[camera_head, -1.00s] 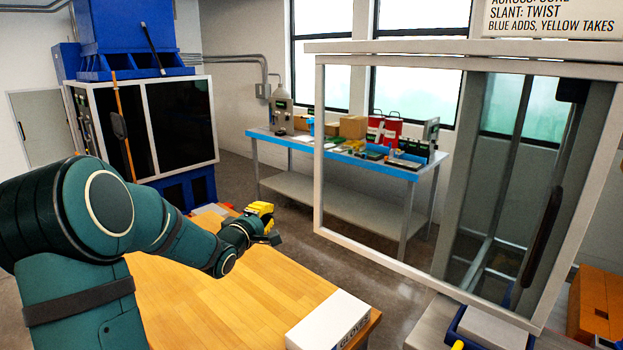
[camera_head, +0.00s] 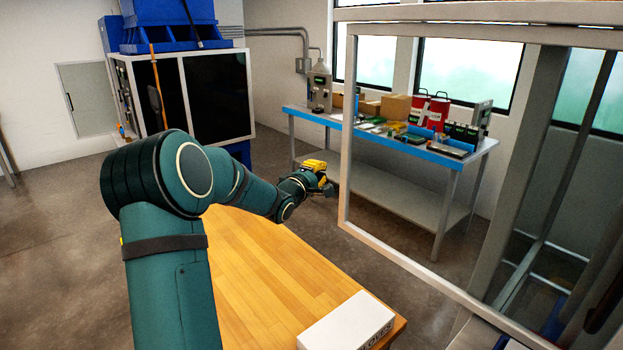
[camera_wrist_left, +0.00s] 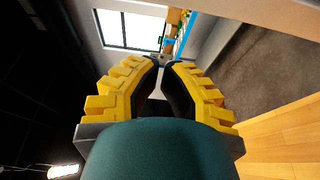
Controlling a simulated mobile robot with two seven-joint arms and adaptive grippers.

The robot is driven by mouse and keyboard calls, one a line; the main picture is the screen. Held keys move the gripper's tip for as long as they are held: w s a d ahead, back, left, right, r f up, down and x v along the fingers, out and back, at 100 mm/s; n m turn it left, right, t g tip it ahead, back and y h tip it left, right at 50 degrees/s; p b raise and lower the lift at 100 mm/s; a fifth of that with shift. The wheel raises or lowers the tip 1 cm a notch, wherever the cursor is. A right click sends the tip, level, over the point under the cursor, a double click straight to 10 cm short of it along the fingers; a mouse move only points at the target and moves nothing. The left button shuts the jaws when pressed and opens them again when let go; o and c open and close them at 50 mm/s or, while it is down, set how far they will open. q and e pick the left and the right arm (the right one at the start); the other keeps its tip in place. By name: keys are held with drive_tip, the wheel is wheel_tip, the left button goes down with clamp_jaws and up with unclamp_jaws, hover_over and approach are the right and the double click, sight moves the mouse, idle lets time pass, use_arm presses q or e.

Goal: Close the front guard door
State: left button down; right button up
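A large pale-framed clear panel (camera_head: 347,140), which I take to be the front guard door, fills the right of the head view. Its lower edge slants down to the right, and its right part is cut off. A dark handle (camera_head: 604,302) shows at the right edge. My left gripper (camera_head: 328,183) is just left of the frame in the picture, beyond the wooden table; I see no contact. In the left wrist view its yellow fingers (camera_wrist_left: 164,64) have a narrow gap between the tips, with nothing held. My right gripper is out of view.
A wooden table (camera_head: 262,285) with a white glove box (camera_head: 347,322) lies below my left arm. A blue-edged bench (camera_head: 385,141) with several items stands behind the panel. A cabinet with dark panels (camera_head: 217,95) stands at the back left. The floor at left is clear.

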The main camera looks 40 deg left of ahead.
use_arm(q)
drive_tip(key=shift+w+d, duration=0.55)
drive_tip(key=shift+d, duration=0.3)
drive_tip(key=shift+w+d, duration=0.55)
drive_tip(key=shift+d, duration=0.3)
drive_tip(key=shift+r, duration=0.1)
drive_tip(key=shift+d, duration=0.1)
